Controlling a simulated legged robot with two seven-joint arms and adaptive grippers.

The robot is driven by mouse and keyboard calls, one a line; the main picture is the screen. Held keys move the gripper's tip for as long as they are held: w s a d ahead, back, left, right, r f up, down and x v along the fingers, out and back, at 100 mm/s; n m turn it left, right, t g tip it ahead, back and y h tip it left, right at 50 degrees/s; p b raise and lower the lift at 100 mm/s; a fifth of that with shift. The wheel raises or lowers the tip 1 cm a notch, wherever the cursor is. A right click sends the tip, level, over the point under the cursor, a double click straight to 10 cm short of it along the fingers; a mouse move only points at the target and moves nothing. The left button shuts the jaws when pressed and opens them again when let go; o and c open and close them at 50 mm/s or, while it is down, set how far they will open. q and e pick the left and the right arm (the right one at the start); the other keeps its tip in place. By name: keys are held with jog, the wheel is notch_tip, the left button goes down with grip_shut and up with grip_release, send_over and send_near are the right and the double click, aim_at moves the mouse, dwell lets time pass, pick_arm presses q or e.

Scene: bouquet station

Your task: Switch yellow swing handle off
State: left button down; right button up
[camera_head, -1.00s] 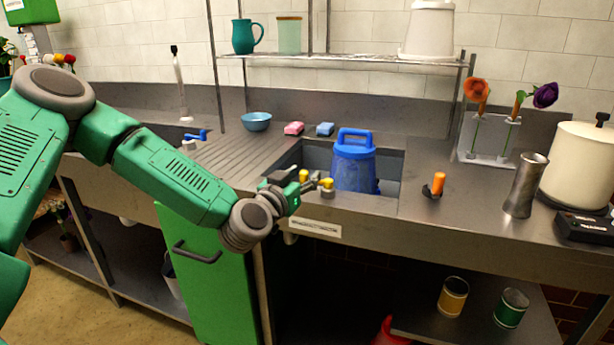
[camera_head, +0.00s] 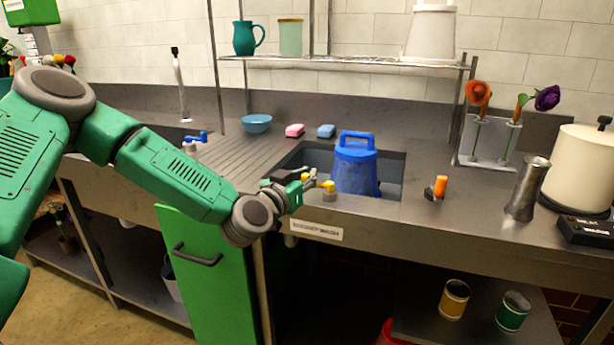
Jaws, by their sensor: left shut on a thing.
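The yellow swing handle (camera_head: 328,186) sits on a short grey valve body at the front rim of the sink, beside the blue bucket. My left gripper (camera_head: 311,184) reaches it from the left, low over the counter edge. It is shut on the yellow handle, whose left part is partly hidden by the fingers. The handle's exact angle is hard to tell at this size. My right gripper is not in view.
A blue bucket (camera_head: 357,172) stands in the sink (camera_head: 390,188) just behind the handle. An orange-handled valve (camera_head: 440,186) is to the right, a blue-handled one (camera_head: 196,138) to the left. A green cabinet door (camera_head: 207,270) is below my left forearm.

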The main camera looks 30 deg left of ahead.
pick_arm(q)
jog(key=shift+w+a+f+m+g+h+b, duration=0.15)
jog(key=shift+w+m+h, duration=0.1)
jog(key=shift+m+h, duration=0.5)
jog(key=shift+w+a+r+m+g+h+b, duration=0.1)
jog(key=shift+w+m+h+b, duration=0.25)
jog(key=shift+h, duration=0.7)
jog(key=shift+w+a+f+m+g+h, duration=0.15)
jog(key=shift+m+h, duration=0.45)
jog(key=shift+h, duration=0.3)
jog(key=c, duration=1.5)
grip_release()
jog(key=shift+o, duration=0.2)
jog(key=shift+a, duration=0.2)
jog(key=shift+s+r, duration=0.1)
jog(key=shift+s, duration=0.4)
jog(key=v, duration=1.1)
jog(key=shift+f, duration=0.2)
